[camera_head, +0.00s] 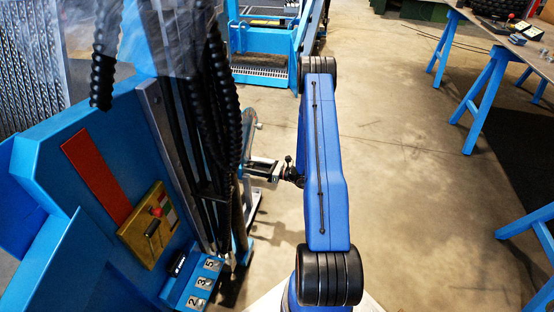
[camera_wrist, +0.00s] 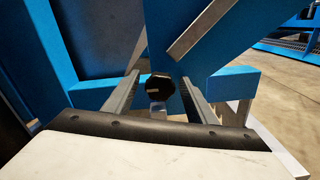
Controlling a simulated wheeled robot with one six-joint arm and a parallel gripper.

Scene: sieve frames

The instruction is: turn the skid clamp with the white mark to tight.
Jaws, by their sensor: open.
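A dark, many-sided knob (camera_wrist: 159,88), which appears to be the skid clamp, sits in front of a blue frame in the wrist view. A short pale bar, lying nearly level, shows on its face. My gripper (camera_wrist: 161,77) is open, with one grey finger on each side of the knob and a gap on both sides. I cannot tell whether the fingertips reach past the knob. In the head view my gripper (camera_head: 262,168) points left at the machine's side, and I cannot make out the knob there.
A blue machine (camera_head: 75,215) with hanging black hoses (camera_head: 222,95) stands close on the left. A yellow panel (camera_head: 148,225) with a red button and a numbered box (camera_head: 205,283) are on it. Blue-legged tables (camera_head: 480,95) stand right. The floor between is clear.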

